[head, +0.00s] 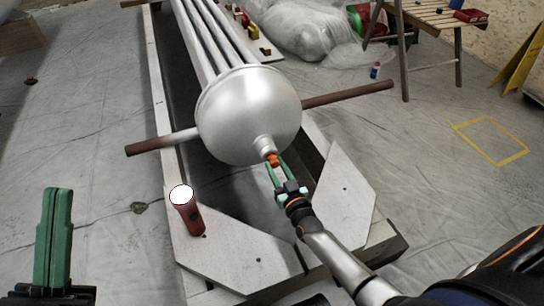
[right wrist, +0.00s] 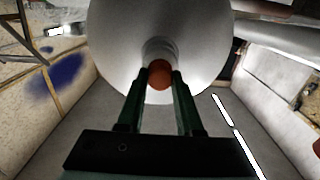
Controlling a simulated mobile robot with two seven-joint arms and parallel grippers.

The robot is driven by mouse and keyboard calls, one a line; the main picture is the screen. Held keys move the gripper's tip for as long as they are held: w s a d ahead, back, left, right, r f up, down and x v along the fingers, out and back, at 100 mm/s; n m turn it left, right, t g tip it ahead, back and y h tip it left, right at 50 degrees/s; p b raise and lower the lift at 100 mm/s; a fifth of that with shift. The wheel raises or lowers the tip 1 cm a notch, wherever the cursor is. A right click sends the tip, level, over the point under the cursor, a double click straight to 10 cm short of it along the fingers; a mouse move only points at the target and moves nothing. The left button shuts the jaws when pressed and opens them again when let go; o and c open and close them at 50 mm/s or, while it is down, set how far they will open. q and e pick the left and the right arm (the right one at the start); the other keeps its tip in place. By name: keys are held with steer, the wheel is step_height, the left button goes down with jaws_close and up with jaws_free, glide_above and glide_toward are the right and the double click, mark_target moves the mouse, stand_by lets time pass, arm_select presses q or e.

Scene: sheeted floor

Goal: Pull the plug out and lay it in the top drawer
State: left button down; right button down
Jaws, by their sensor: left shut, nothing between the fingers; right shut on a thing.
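The orange plug (head: 272,160) is at the mouth of a short nozzle on the silver rounded vessel (head: 245,110). My right gripper (head: 276,166) is shut on the plug from the front. In the right wrist view the plug (right wrist: 160,75) sits between the two green fingertips (right wrist: 161,80), with the nozzle right behind it. I cannot tell how deep the plug sits. My left gripper (head: 58,192) is shut and empty at the lower left, pointing up, away from the vessel. No drawer shows in either view.
The vessel lies on a pale wooden frame (head: 235,252). A red cylinder with a white top (head: 190,215) stands on its left side. Rusty bars (head: 348,94) stick out on both sides. A wooden table (head: 432,18) and yellow floor square (head: 490,141) are right.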

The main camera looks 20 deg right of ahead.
mark_target(275, 166)
steer(key=shift+s+a+p, duration=0.15)
steer(key=shift+s+p, duration=0.9)
steer(key=shift+s, duration=1)
steer(key=shift+s, duration=0.1)
steer(key=s+p, duration=0.2)
steer(key=s, duration=0.1)
steer(key=shift+s+a, duration=0.1)
steer(key=shift+s, duration=0.3)
steer(key=shift+s, duration=0.15)
